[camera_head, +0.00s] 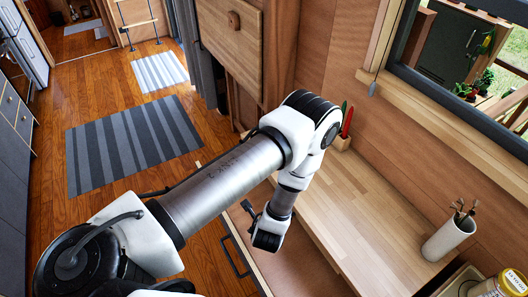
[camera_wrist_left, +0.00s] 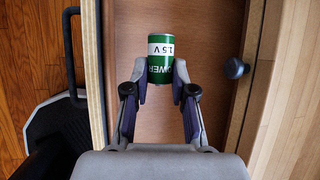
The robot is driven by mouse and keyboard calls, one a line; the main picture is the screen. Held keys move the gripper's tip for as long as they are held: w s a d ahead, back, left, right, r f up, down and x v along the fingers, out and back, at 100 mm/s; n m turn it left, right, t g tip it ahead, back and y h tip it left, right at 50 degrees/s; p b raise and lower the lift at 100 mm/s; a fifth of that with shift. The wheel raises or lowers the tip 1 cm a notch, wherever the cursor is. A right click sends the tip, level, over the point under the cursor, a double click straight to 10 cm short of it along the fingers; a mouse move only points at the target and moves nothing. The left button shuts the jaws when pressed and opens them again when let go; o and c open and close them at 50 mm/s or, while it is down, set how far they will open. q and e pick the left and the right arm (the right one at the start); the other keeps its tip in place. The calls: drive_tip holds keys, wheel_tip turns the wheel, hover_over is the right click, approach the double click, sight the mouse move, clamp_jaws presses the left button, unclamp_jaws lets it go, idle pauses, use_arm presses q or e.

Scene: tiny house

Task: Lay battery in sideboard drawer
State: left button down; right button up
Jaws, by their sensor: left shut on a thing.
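The battery (camera_wrist_left: 160,62) is a green cylinder with a white "1.5 V" label. In the left wrist view my left gripper (camera_wrist_left: 160,88) is shut on it, with one finger on each side. The sideboard drawer (camera_wrist_left: 115,70) is pulled open, and its brown floor shows behind the battery. In the head view the open drawer (camera_head: 300,258) lies below and around the end of my left arm. My left gripper's fingers and the battery are hidden there by the wrist. I cannot tell how high the battery is above the drawer floor. My right gripper is in neither view.
The sideboard top (camera_head: 345,205) is mostly clear. A white cup (camera_head: 448,238) with sticks stands at its right. A small holder with red and green items (camera_head: 345,130) stands at its back. The drawer's dark handle (camera_head: 234,257) faces the wooden floor. A dark knob (camera_wrist_left: 235,68) shows at the right.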

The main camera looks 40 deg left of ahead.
use_arm(q)
drive_tip(key=shift+d+f, duration=0.1)
drive_tip(key=shift+f, duration=0.2)
drive_tip(key=f+b, duration=0.2)
drive_tip(key=f, duration=0.1)
drive_tip(key=f+b, duration=0.2)
drive_tip(key=f, duration=0.1)
drive_tip(key=f+b, duration=0.3)
drive_tip(key=f, duration=0.1)
drive_tip(key=shift+s+d, duration=0.15)
drive_tip(key=shift+d, duration=0.1)
drive_tip(key=shift+f+b, duration=0.45)
drive_tip(key=shift+f, duration=0.35)
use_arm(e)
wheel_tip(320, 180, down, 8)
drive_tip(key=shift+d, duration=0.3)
use_arm(q)
drive_tip(key=shift+r, duration=0.1)
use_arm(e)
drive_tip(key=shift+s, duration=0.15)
use_arm(q)
drive_tip(key=c, duration=0.9)
unclamp_jaws()
